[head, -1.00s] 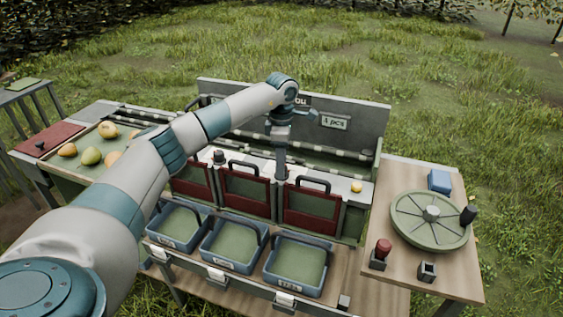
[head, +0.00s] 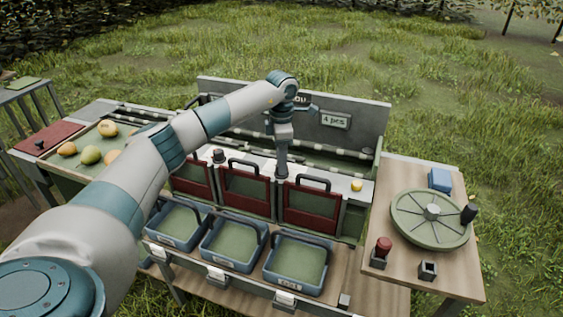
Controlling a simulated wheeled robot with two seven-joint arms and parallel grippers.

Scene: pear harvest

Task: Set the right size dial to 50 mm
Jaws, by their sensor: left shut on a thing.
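My left arm reaches in from the left across the sorting bench. Its gripper (head: 281,174) points straight down at the bench's top ledge, behind the gap between the middle and right red gates. It is shut on the right size dial, which the fingers hide almost wholly, so its pointer and scale cannot be read. Another dark dial (head: 218,156) stands on the same ledge to the left, upright and apart from the gripper. My right gripper is not in view.
Red-framed gates (head: 311,208) with dark handles stand in front of the ledge, above blue crates (head: 296,262). A yellow button (head: 356,186) is at the ledge's right. The right side table holds a green wheel (head: 431,232), a blue block (head: 440,180) and a red knob (head: 383,244). Pears (head: 90,155) lie at left.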

